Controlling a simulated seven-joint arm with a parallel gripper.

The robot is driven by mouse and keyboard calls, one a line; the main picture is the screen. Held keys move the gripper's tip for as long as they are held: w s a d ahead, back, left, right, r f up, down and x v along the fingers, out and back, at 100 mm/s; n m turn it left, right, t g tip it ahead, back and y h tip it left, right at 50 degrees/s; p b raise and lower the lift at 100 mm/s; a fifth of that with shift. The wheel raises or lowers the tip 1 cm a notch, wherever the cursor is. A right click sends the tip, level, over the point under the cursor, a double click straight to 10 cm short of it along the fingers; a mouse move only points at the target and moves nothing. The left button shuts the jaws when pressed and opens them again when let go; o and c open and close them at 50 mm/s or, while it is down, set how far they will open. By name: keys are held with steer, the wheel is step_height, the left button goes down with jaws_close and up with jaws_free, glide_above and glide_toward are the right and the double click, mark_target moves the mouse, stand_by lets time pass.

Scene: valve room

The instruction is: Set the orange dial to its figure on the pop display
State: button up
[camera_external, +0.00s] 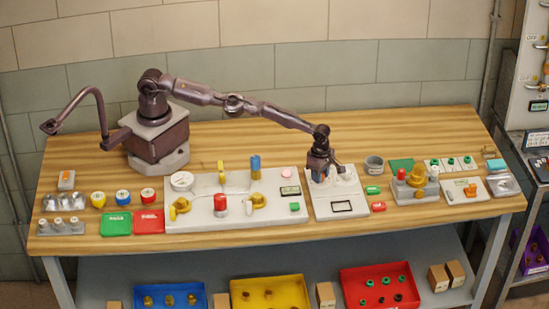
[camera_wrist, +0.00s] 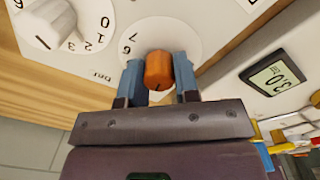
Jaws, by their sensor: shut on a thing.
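The orange dial (camera_wrist: 158,70) sits on a round white scale plate in the wrist view, with a dark pointer line on its near end. Figures 6 and 7 show to its left; the rest of the scale is largely hidden. My gripper (camera_wrist: 158,82) is shut on the dial, one blue finger at each side. In the external view my gripper (camera_external: 320,177) reaches down onto the white panel (camera_external: 318,207) and hides most of the dial. A grey display (camera_wrist: 277,79) at the right of the wrist view shows a turned figure like 3.0; no "pop" label is readable.
A white dial (camera_wrist: 45,22) with its own number scale is close beside the orange one. In the external view, the neighbouring panel (camera_external: 205,218) holds levers, knobs and a small display (camera_external: 290,190). A grey cup (camera_external: 374,165) stands to the right. The table's back is clear.

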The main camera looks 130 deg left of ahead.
steer(key=o, duration=0.9)
steer(key=shift+r, duration=0.1)
step_height(320, 180, up, 13)
steer(key=shift+d+f, duration=0.1)
steer(key=shift+d, duration=0.05)
